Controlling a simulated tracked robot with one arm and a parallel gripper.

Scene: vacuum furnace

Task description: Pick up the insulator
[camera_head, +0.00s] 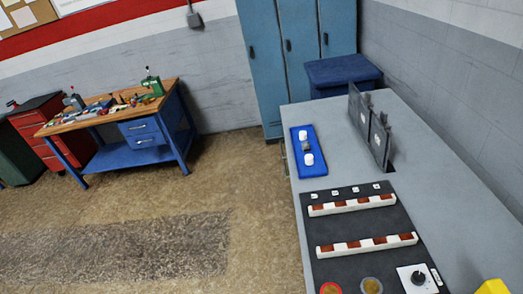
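A blue tray (298,169) lies on the grey table (420,140) at the right. Two small white pieces are in it, a far one (303,135) and a near one (309,159), with a small dark grey block (306,147) between them. The white pieces look like insulators, but they are too small to be sure. On a dark panel (360,231) nearer to me, two white bars, a far one (327,209) and a near one (340,250), carry brown-red segments. My gripper is not visible.
A white knob plate (420,282) and a yellow thing (492,287) show at the bottom right. A workbench (120,109) stands at the left, lockers (285,60) at the back. Open floor lies between.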

